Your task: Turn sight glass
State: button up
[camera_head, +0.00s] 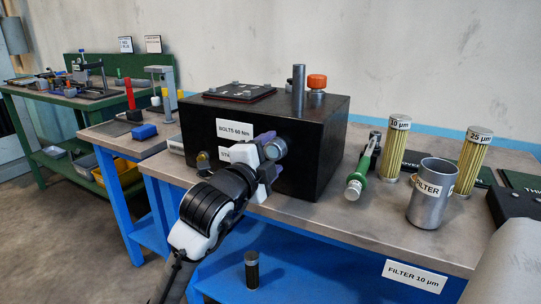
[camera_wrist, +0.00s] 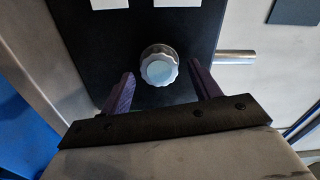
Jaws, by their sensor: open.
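The sight glass (camera_wrist: 159,69) is a round silver fitting with a ribbed rim and a pale blue face. It sits on the front of a black box (camera_head: 314,170), whose dark face also shows in the wrist view (camera_wrist: 100,45). In the head view the sight glass (camera_head: 276,148) appears between my fingers. My gripper (camera_head: 269,155) is open, with purple fingers pointing at the box front. In the wrist view one finger is on each side of the sight glass, with visible gaps. I cannot tell how far the fingertips reach along its depth.
The box carries a "BOLTS 60 Nm" label (camera_head: 237,128), a grey post (camera_head: 298,88) and an orange cap (camera_head: 317,81). A metal rod (camera_wrist: 235,56) lies right of the sight glass.

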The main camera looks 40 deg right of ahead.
jog(key=v, duration=1.3)
jog(key=shift+s+a+b, duration=0.2)
jog(key=shift+a+b, duration=0.1)
jog(key=shift+a, duration=0.05)
